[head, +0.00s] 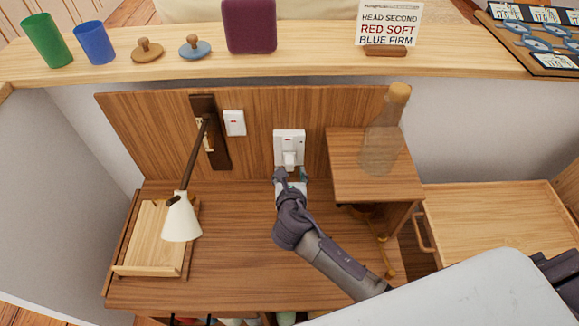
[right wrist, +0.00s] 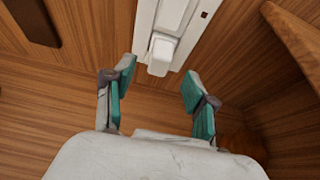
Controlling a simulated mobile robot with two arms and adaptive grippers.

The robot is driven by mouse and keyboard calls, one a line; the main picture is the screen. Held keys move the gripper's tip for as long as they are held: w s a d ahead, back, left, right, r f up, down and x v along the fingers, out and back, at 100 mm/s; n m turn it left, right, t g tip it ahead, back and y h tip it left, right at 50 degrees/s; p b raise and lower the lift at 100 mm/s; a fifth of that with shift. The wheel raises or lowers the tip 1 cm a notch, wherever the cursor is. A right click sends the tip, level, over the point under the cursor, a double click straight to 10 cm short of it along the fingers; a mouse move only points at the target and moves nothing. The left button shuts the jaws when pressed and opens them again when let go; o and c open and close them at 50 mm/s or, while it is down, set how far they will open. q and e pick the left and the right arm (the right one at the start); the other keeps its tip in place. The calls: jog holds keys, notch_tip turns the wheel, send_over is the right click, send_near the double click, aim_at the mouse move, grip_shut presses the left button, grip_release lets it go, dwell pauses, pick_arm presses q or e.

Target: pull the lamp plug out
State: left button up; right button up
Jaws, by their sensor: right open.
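The white plug (head: 290,158) sits in the lower part of a white wall socket (head: 289,136) on the wooden back panel. In the right wrist view the plug (right wrist: 161,55) stands out from the socket plate (right wrist: 176,14). My right gripper (head: 291,174) is open just below and in front of the plug. Its teal-padded fingers (right wrist: 158,84) are spread to either side of the plug's line, with a gap to it. The lamp (head: 181,217) has a white shade on a dark arm at the left. No cord is clearly visible. My left gripper is out of view.
A white switch (head: 234,122) is left of the socket. A small raised shelf (head: 358,183) with a bottle (head: 384,130) stands close on the right. A wooden stand (head: 152,237) is at the left. The desktop (head: 235,265) between is largely clear. A ledge (head: 320,45) with several items runs above.

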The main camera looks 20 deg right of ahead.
aim_at(289, 167)
jog(key=x, duration=0.3)
jog(key=shift+w+f, duration=0.15)
jog(key=shift+w, duration=0.1)
jog(key=shift+w+d+f, duration=0.1)
jog(key=shift+w, duration=0.25)
jog(key=c, duration=1.1)
jog(key=o, duration=0.5)
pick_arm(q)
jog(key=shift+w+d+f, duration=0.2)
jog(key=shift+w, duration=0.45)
pick_arm(e)
grip_shut()
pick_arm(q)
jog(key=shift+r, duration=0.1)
